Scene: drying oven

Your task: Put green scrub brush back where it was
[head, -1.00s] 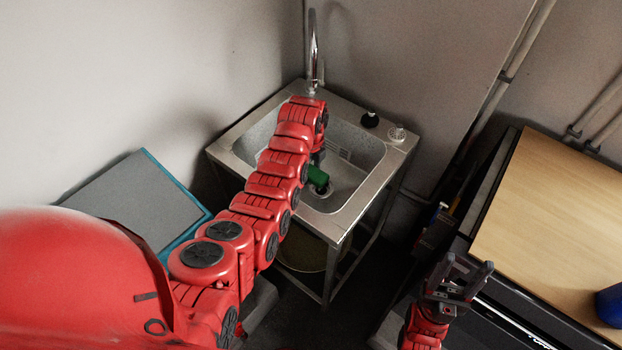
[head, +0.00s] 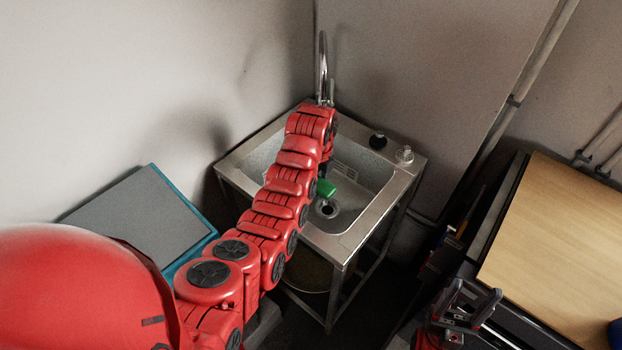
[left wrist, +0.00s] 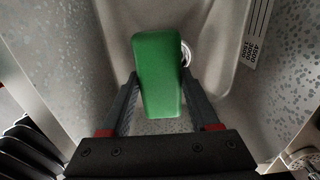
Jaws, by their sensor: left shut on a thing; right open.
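The green scrub brush (head: 326,188) is inside the sink basin, seen just beyond the end of my left arm in the head view. In the left wrist view the brush (left wrist: 158,75) lies between the two fingers of my left gripper (left wrist: 160,95), which is shut on it. In the head view my left gripper is mostly hidden behind its own arm. The steel sink (head: 352,240) stands in the corner. My right gripper (head: 474,295) is open and empty at the lower right, beside the wooden-topped unit.
A tall faucet (head: 323,65) rises at the sink's back corner. A black brush-like item (head: 378,141) and a clear item (head: 404,155) sit on the sink's rim. The drain (head: 327,208) is in the basin. A grey-topped teal box (head: 150,215) is at left, a wooden top (head: 560,250) at right.

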